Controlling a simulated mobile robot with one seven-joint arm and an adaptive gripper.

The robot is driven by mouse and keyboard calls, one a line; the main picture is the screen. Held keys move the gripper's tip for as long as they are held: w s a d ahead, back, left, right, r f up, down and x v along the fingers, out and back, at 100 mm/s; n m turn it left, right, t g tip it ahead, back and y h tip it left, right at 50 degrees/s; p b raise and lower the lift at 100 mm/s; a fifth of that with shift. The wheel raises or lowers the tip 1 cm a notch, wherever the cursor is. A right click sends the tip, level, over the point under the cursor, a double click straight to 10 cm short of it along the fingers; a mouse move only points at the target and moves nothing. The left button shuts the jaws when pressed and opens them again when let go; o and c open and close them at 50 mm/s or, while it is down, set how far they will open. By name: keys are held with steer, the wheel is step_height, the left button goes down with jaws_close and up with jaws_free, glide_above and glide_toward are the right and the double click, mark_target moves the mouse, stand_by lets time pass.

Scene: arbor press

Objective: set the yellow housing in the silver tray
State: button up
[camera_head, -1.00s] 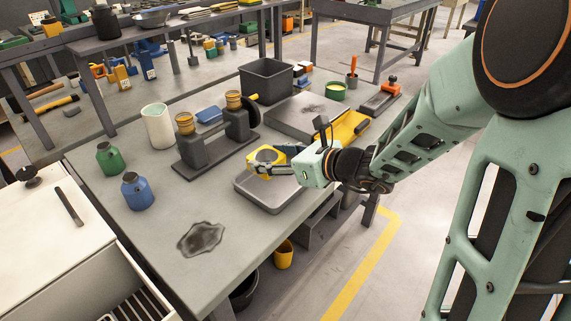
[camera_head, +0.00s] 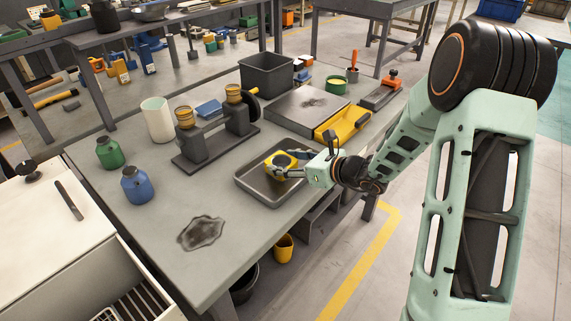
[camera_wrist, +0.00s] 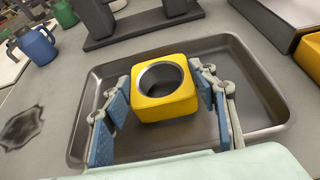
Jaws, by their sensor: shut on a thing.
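The yellow housing (camera_head: 279,162) is a rounded block with a round, metal-lined bore, seen well in the wrist view (camera_wrist: 165,103). My gripper (camera_head: 290,163) is shut on it, with one blue-padded finger on each side, as the wrist view (camera_wrist: 167,112) shows. The silver tray (camera_head: 247,187) is a shallow rectangular pan on the bench, and its rim surrounds the housing in the wrist view (camera_wrist: 262,75). The housing is upright over the tray's floor, inside the rim. I cannot tell whether its underside touches the floor.
The dark press fixture (camera_head: 215,147) stands behind the tray. A yellow bin (camera_head: 345,124) and a flat grey plate (camera_head: 305,110) lie to the right and behind. Blue (camera_head: 137,187) and green (camera_head: 110,153) bottles stand left. The bench around a dark stain (camera_head: 201,232) is clear.

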steer(key=shift+f, duration=0.15)
steer(key=shift+f, duration=0.15)
steer(key=shift+f, duration=0.15)
steer(key=o, duration=1.4)
steer(key=shift+c, duration=0.2)
steer(key=shift+r, duration=0.4)
steer(key=v, duration=1.2)
steer(key=shift+f, duration=0.2)
